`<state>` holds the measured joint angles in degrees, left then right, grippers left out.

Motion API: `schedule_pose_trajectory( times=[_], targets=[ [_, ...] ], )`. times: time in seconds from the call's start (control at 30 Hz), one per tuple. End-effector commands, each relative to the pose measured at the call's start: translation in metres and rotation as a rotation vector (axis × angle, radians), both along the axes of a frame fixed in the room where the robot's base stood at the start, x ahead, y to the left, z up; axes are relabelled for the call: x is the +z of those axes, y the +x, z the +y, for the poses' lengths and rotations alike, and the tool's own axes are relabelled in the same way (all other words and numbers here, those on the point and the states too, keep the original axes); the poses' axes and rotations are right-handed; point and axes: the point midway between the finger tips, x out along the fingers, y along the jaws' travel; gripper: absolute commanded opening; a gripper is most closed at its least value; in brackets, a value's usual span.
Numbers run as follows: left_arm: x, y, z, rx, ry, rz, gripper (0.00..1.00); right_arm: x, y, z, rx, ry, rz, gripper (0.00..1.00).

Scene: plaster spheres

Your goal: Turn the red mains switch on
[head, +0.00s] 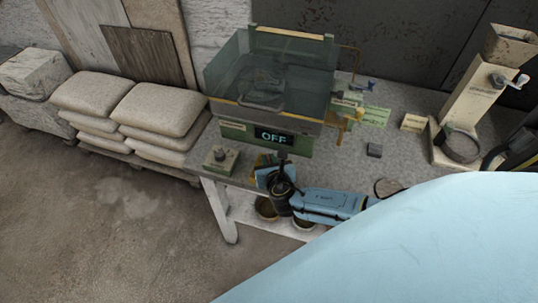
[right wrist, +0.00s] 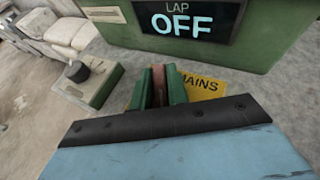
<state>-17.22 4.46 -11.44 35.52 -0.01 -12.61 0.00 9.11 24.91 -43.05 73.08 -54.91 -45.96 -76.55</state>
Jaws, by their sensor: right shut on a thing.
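The red mains switch (right wrist: 159,83) shows in the right wrist view as a narrow red-brown piece between my fingers, beside a yellow label (right wrist: 203,87) reading MAINS. My right gripper (right wrist: 158,88) is shut on it, with a green finger on each side. In the head view my right gripper (head: 267,166) is at the front edge of the bench, and it hides the switch. The green machine's display (head: 273,136) reads OFF; in the right wrist view the display (right wrist: 188,20) reads LAP OFF. My left gripper is not in view.
A small green box with a dark knob (head: 221,158) stands left of my right gripper on the grey bench (head: 400,151). The machine has a clear-walled tank (head: 225,75). A pale stand with a crank (head: 475,90) is at the right. Stacked sacks (head: 160,108) lie left of the bench.

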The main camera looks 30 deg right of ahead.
Motion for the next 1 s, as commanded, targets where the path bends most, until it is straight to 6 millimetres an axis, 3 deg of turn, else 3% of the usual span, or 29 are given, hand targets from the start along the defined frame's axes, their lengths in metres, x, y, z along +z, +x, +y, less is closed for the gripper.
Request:
schedule_pose_trajectory(
  times=[0.5,1.0],
  targets=[
    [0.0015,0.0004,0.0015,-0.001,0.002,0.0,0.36,0.0003,0.0015,0.0011,-0.413,0.002,-0.003,0.0],
    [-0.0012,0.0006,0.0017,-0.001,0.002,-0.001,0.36,0.0009,0.0011,-0.0008,-0.543,-0.002,-0.003,0.0]
  ],
)
